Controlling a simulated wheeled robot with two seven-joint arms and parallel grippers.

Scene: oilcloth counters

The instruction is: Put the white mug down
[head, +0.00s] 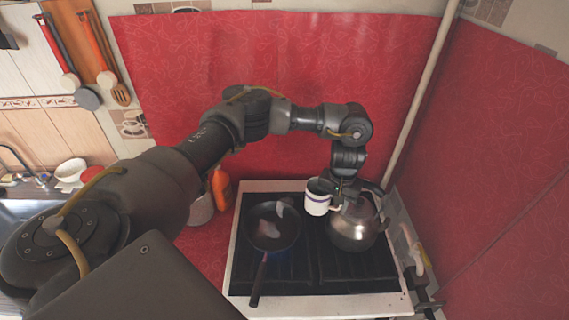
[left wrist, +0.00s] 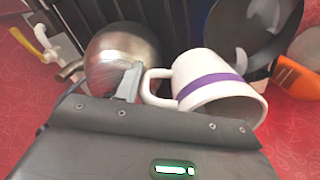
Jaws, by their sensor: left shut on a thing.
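The white mug (head: 317,204) with a dark blue-purple band is over the back of the stove, between the frying pan and the kettle. My left gripper (head: 338,197) is at the mug's right side, shut on its handle. In the left wrist view the mug (left wrist: 208,72) shows large, with its handle beside a grey gripper finger (left wrist: 130,82). The mug looks roughly upright in the head view. I cannot tell whether its base touches the stove. My right gripper is not in view.
A steel kettle (head: 352,230) stands on the stove (head: 330,303) close to the right of the mug. A dark frying pan (head: 272,232) sits to the left, handle forward. An orange bottle (head: 221,188) and a pot (head: 201,210) stand left of the stove. A red wall is behind.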

